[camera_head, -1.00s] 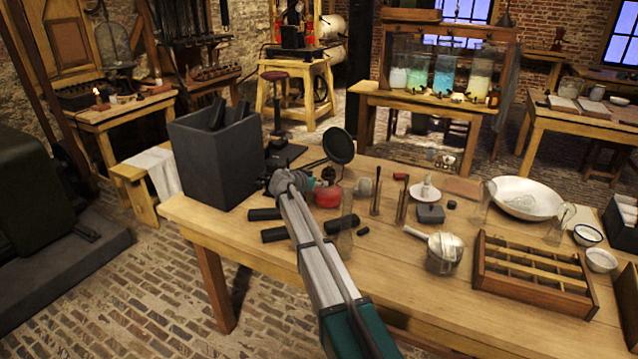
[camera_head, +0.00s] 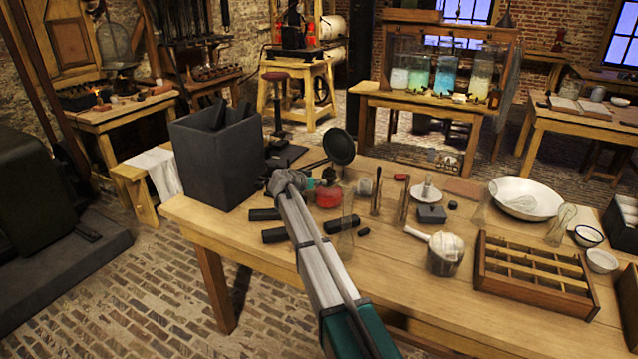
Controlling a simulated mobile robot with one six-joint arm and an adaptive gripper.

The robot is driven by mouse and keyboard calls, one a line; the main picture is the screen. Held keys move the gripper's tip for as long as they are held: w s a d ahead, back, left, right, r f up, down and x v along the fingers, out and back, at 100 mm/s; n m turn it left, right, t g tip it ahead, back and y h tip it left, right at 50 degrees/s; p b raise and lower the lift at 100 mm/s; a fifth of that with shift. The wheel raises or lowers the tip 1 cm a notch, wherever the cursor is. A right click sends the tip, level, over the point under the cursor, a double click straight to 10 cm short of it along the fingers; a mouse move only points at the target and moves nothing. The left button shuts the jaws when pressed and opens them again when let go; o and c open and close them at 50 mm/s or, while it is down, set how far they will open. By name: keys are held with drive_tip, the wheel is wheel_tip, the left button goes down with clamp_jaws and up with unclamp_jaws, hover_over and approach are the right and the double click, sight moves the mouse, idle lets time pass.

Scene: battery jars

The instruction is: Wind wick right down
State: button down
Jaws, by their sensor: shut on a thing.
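A small red lamp (camera_head: 329,196) with a metal top stands on the wooden table, just right of my gripper. My gripper (camera_head: 304,184) is at the lamp's left side, low over the table. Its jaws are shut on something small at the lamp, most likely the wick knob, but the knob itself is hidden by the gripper. The wick cannot be made out, and I see no clear flame on the lamp.
A tall dark grey box (camera_head: 216,160) stands left of my gripper. Black cylinders (camera_head: 274,235) lie close to my arm. A round dark disc on a stand (camera_head: 339,146) rises behind the lamp.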

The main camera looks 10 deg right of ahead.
drive_tip(key=shift+w+a+f+n+g+h+b, duration=0.1)
drive_tip(key=shift+n+g+h+b, duration=0.45)
drive_tip(key=shift+n, duration=0.6)
drive_tip(key=shift+w+a+n+g+h+b, duration=0.1)
drive_tip(key=shift+n+g+h+b, duration=0.35)
drive_tip(key=shift+n, duration=0.7)
drive_tip(key=shift+c, duration=2.4)
unclamp_jaws()
drive_tip(key=shift+d, duration=0.1)
drive_tip(key=shift+p, duration=0.3)
